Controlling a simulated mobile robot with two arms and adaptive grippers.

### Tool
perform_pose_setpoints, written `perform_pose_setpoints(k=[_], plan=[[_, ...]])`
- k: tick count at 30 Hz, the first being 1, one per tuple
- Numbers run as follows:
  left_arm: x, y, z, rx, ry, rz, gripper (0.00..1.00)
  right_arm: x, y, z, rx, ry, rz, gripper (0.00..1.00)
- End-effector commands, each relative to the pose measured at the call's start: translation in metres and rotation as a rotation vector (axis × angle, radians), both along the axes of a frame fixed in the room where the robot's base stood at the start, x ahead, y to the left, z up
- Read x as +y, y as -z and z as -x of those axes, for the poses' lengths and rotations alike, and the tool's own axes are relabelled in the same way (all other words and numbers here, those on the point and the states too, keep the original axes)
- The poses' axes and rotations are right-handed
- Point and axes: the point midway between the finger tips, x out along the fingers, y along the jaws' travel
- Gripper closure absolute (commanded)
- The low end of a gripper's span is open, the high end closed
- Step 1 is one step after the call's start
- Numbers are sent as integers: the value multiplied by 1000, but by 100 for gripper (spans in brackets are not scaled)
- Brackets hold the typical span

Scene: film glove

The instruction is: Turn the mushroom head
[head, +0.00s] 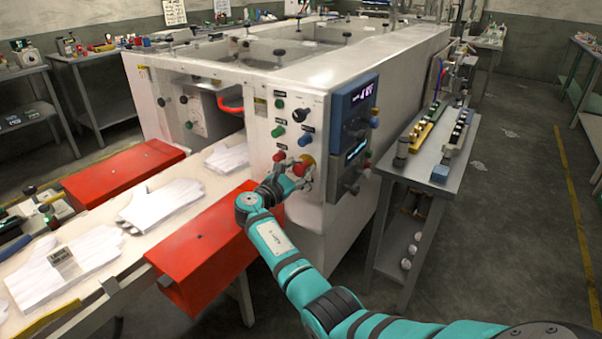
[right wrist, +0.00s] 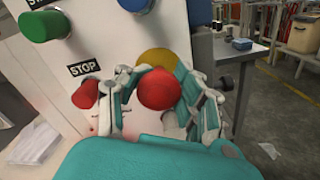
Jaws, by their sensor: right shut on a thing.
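The mushroom head (head: 299,170) is a red knob on a yellow base, low on the front panel (head: 297,108) of the white machine. It also shows in the right wrist view (right wrist: 159,90), with the yellow base (right wrist: 157,59) behind it. My right gripper (head: 303,176) is at the panel with its fingers on either side of the red head. In the right wrist view my right gripper (right wrist: 160,92) is shut on it, one finger at its left and one at its right. My left gripper is not in view.
A red button (right wrist: 85,94) under a STOP label sits close left of the fingers. Green and black knobs are above. A red box (head: 205,250) and a conveyor with white gloves (head: 165,202) lie left; a grey side table (head: 437,160) stands right.

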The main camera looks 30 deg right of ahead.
Motion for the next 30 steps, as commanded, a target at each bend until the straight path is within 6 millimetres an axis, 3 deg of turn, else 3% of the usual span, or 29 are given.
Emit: perform_pose_setpoints(k=[16, 17, 24, 30], plan=[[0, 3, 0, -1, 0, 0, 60, 2, 5, 0, -26, -2, -19, 100], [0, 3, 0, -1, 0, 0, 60, 2, 5, 0, -25, -2, -19, 71], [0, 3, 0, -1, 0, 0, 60, 1, 3, 0, -28, -2, -17, 40], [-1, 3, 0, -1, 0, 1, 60, 1, 2, 0, -28, -2, -15, 40]])
